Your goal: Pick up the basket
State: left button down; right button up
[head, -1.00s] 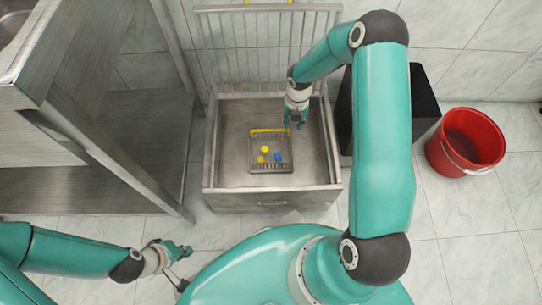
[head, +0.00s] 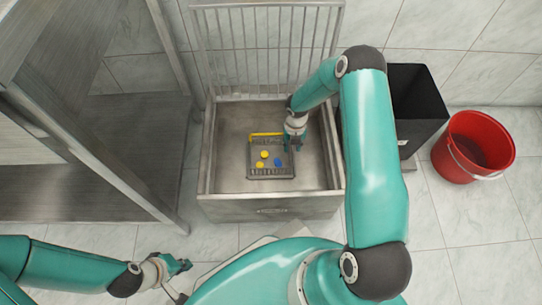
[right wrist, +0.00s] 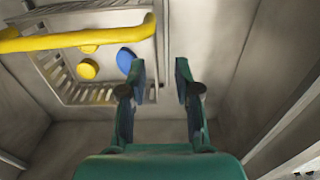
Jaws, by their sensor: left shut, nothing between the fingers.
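The basket (head: 270,172) is a small grey slatted one with a yellow handle (head: 266,134). It sits on the floor of an open metal bin (head: 270,208) and holds yellow and blue caps. My right gripper (head: 291,147) reaches into the bin over the basket's right side. In the right wrist view, the right gripper (right wrist: 162,70) has its fingers apart with nothing between them; the basket (right wrist: 105,97) and the yellow handle (right wrist: 75,38) lie to their left. My left gripper (head: 183,268) is shut and empty, low at the left, away from the bin.
A metal shelf unit (head: 110,145) stands at the left. The bin's barred lid (head: 265,45) is raised at the back. A black container (head: 418,105) and a red bucket (head: 480,145) stand at the right. Bare tiles lie at the lower right.

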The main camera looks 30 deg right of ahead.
jog(key=f+b, duration=0.1)
jog(key=f, duration=0.1)
jog(key=f+b, duration=0.1)
jog(key=f, duration=0.1)
jog(key=shift+w+a+f, duration=0.1)
jog(key=shift+a+f, duration=0.1)
grip_shut()
